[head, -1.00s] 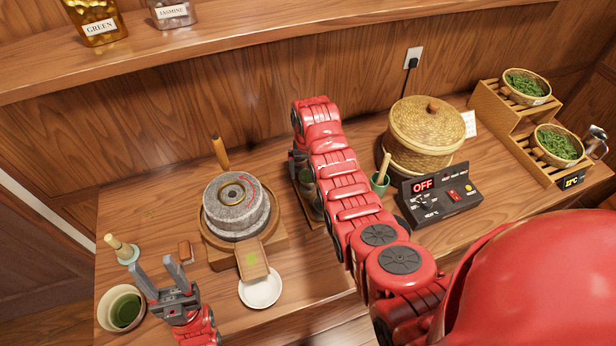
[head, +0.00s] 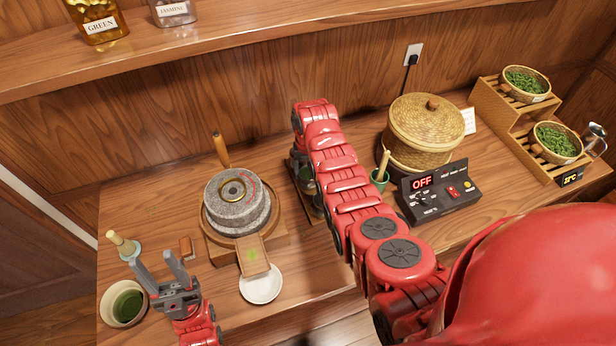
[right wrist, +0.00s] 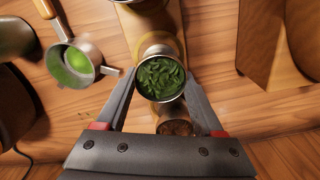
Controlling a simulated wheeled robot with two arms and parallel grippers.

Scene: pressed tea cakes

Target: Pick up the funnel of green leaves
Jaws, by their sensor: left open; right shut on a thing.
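The funnel of green leaves (right wrist: 161,77) shows in the right wrist view as a round metal-rimmed vessel filled with dark green leaves. My right gripper (right wrist: 160,80) is shut on it, with one finger on each side. In the head view my right arm covers that gripper and the funnel. My left gripper (head: 158,262) is open and empty at the front left, beside the bowl of green liquid (head: 126,304).
A second round vessel with brown contents (right wrist: 177,128) stands close by the funnel. A strainer with green in it (right wrist: 75,62) lies upper left in the wrist view. The stone mill (head: 237,202), lidded basket (head: 425,130) and control box (head: 437,192) flank my right arm.

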